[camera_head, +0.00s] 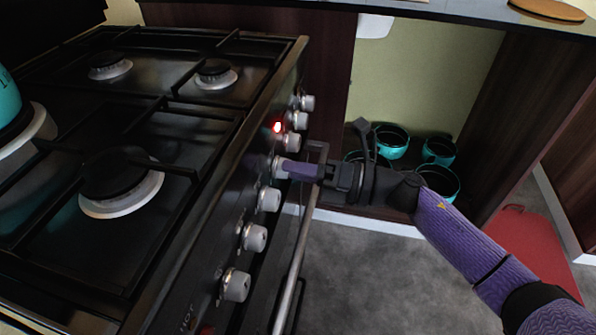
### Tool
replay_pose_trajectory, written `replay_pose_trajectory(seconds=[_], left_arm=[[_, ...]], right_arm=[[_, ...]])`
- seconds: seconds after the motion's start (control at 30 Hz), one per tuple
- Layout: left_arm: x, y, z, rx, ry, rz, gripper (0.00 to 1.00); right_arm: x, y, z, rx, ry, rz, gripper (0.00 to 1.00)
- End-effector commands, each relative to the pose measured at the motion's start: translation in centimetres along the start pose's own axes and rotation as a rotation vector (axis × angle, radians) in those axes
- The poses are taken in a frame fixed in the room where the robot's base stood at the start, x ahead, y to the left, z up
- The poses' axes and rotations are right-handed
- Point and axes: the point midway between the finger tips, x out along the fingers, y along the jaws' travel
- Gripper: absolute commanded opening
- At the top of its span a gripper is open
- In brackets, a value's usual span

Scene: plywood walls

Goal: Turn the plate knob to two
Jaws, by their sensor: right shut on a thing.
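A row of silver-grey knobs runs down the front panel of a black stove (215,205). My right gripper (284,169) reaches in from the right and is shut on one knob (276,166) near the middle of the row. The purple fingers cover part of this knob, and its pointer and any numbers around it cannot be read. Other knobs stand free: one just above (291,142) and one just below (268,200). A red light (277,127) glows on the panel near the upper knobs. My left gripper is not in view.
The oven handle (297,250) runs along the stove front below the knobs, close to my right gripper. Teal pots (391,141) stand in the open cabinet behind my right arm. A teal pot (8,100) sits on the stove at left. Grey floor lies clear at the bottom.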

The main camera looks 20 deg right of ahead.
Motion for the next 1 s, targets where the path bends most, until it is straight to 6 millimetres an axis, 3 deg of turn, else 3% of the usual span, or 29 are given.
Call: replay_pose_trajectory(seconds=[0.4, 0.93, 0.97, 1.0], left_arm=[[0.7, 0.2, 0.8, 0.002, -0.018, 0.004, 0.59], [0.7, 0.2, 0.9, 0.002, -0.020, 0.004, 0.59], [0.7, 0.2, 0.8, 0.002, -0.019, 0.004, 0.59], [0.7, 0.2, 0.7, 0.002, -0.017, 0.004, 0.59]], right_arm=[[0.0, -0.1, -0.1, -0.156, 0.009, -0.001, 0.00], [0.0, -0.1, -0.1, -0.174, 0.011, -0.001, 0.00], [0.0, -0.1, -0.1, -0.174, 0.011, -0.001, 0.54], [0.0, -0.1, -0.1, -0.174, 0.010, -0.001, 0.62]])
